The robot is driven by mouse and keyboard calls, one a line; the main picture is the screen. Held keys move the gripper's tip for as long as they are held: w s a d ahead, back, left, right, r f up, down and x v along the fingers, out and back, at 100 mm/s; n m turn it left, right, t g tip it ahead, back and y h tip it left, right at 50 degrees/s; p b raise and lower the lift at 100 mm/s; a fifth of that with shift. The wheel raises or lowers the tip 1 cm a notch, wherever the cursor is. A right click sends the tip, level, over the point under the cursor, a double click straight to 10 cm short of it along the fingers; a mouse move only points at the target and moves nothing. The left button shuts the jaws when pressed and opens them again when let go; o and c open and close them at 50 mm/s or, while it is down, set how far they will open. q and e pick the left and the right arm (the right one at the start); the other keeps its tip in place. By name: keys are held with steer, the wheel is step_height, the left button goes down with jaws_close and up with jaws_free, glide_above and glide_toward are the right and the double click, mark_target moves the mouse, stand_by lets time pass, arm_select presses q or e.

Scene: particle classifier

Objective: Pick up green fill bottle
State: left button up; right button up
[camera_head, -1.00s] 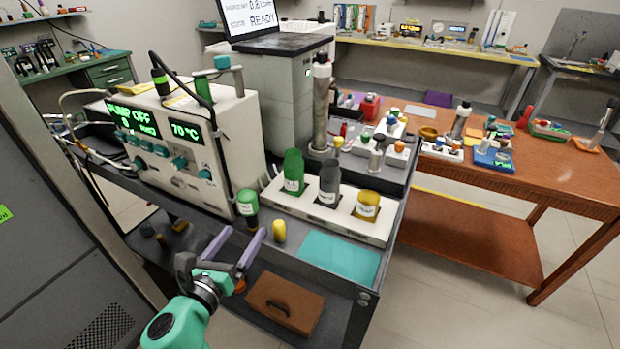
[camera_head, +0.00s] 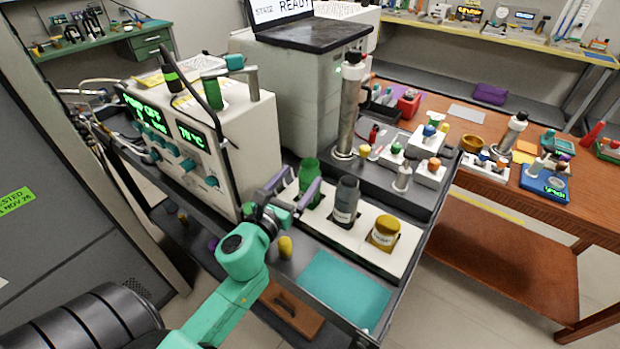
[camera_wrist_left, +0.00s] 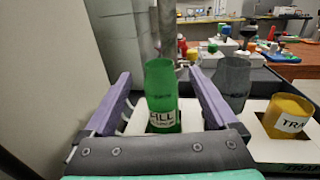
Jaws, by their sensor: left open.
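The green fill bottle (camera_head: 309,174) stands upright in the left slot of a white rack (camera_head: 345,233). In the left wrist view the bottle (camera_wrist_left: 161,92) shows part of its label, reading "ILL", centred between my purple fingers. My left gripper (camera_head: 292,188) is open, its fingers pointing towards the bottle and partly covering it in the head view. In the wrist view the fingertips appear on either side of the bottle, with gaps. I cannot tell exactly how far along it they reach. My right gripper is not in view.
A grey bottle (camera_head: 345,200) and a yellow bottle (camera_head: 384,232) share the rack. A white pump box (camera_head: 243,150) stands close to the left. A small yellow piece (camera_head: 285,247) and a teal mat (camera_head: 343,290) lie in front. A tall metal column (camera_head: 348,110) stands behind.

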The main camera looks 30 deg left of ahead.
mark_target(305, 170)
arm_select(q)
steer(key=w, duration=0.3)
steer(key=w+p, duration=0.1)
steer(key=w, duration=0.2)
steer(key=shift+w+a+f, duration=0.15)
steer(key=shift+w+f, duration=0.1)
steer(key=shift+w, duration=0.05)
steer(key=c, duration=0.8)
jaws_close()
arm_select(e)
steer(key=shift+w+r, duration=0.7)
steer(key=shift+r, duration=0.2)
